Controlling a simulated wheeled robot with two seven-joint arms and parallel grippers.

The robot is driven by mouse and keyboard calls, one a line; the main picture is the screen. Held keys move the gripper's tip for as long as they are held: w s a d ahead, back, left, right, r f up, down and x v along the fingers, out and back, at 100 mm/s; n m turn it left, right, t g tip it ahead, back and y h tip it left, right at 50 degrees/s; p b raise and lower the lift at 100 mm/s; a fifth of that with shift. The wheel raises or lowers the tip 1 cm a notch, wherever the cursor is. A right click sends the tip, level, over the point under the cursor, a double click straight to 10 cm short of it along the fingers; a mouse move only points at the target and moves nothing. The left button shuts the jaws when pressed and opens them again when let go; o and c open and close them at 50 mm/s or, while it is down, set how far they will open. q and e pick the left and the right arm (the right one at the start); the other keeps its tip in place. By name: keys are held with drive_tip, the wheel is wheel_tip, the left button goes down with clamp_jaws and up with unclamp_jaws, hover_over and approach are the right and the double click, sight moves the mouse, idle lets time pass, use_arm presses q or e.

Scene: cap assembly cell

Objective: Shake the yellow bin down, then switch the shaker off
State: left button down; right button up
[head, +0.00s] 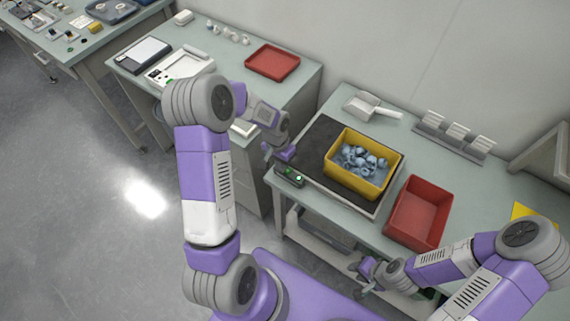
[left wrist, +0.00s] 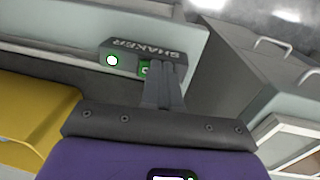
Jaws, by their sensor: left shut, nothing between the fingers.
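The yellow bin (head: 335,168) stands on the dark shaker plate (head: 318,140) and holds many blue-grey caps, loosely spread inside. Its yellow side also shows in the left wrist view (left wrist: 40,120). The shaker's control box (head: 290,175) sits at the plate's front left corner, with a lit white lamp ringed in green (left wrist: 112,60) and a green switch (left wrist: 146,67). My left gripper (head: 270,157) is shut and empty. In the left wrist view its fingers (left wrist: 165,88) reach to the switch and partly hide it; contact is unclear. My right gripper (head: 358,279) looks open and empty, low before the bench.
A red bin (head: 419,208) stands right of the shaker. A white scoop (head: 370,106) lies behind it, and a grey rack with white pieces (head: 455,132) is at the back. The left bench holds a red tray (head: 272,62) and a scale (head: 145,53).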

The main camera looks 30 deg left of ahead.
use_arm(q)
drive_tip(key=r, duration=0.1)
drive_tip(key=r+p, duration=0.2)
drive_tip(key=shift+w+d+r, duration=0.1)
drive_tip(key=shift+d+r, duration=0.15)
drive_tip(key=shift+r, duration=0.15)
wheel_tip(320, 180, up, 10)
drive_tip(key=p, duration=0.1)
drive_tip(key=shift+a, duration=0.4)
drive_tip(key=shift+w, duration=0.1)
drive_tip(key=shift+w+r, duration=0.1)
drive_tip(key=shift+w, duration=0.05)
drive_tip(key=shift+d, duration=0.1)
drive_tip(key=f, duration=0.4)
drive_tip(key=d+f+b, duration=0.1)
drive_tip(key=f, duration=0.4)
drive_tip(key=f+b, duration=0.1)
drive_tip(key=f, duration=0.4)
drive_tip(key=shift+d, duration=0.3)
